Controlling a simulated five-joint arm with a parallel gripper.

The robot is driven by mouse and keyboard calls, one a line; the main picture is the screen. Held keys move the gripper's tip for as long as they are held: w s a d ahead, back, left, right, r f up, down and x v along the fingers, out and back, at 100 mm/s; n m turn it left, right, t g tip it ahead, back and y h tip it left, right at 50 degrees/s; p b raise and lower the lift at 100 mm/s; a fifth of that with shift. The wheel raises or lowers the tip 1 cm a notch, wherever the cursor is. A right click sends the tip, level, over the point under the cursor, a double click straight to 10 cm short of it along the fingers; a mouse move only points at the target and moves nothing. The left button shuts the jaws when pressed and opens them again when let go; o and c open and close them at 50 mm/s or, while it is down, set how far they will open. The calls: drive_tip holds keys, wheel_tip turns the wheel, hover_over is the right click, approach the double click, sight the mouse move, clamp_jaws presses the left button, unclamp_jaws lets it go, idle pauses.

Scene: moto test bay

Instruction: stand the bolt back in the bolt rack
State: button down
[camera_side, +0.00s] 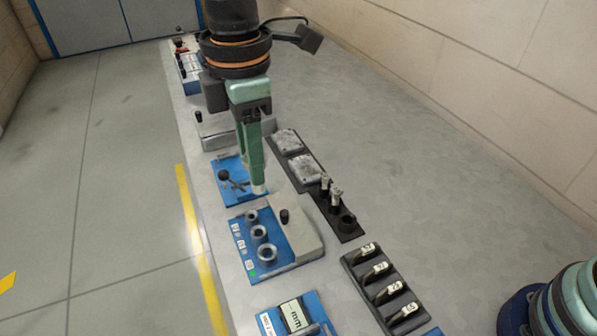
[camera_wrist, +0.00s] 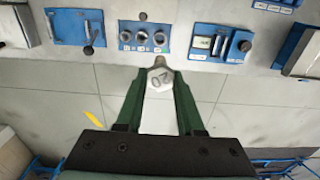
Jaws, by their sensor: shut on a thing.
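My gripper (camera_side: 256,188) hangs over the bench, shut. In the wrist view its green fingers (camera_wrist: 159,82) are closed on a bolt (camera_wrist: 160,79) with a pale head marked 20. In the side view the fingers mostly hide the bolt; only a pale bit shows at their tips. The dark bolt rack (camera_side: 351,235) lies to the right of my gripper and nearer the side camera. Two bolts stand upright in it, and a round black socket (camera_side: 347,221) at its near end looks empty. My gripper is apart from the rack.
A blue gauge panel (camera_side: 240,243) with several round sockets and a grey block (camera_side: 300,240) stand near the fingers. A blue plate with a black-knobbed lever (camera_side: 226,176) is just left. A black holder with several pale-labelled pieces (camera_side: 349,262) is nearer. The bench's right side is clear.

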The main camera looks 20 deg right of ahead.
drive_tip(key=shift+d+r, duration=0.1)
drive_tip(key=shift+r, duration=0.25)
drive_tip(key=shift+w+d, duration=0.15)
drive_tip(key=shift+d, duration=0.15)
drive_tip(key=shift+w+d+f, duration=0.1)
drive_tip(key=shift+d+f, duration=8.05)
drive_tip(key=shift+f, duration=1.15)
drive_tip(key=shift+c, duration=2.2)
unclamp_jaws()
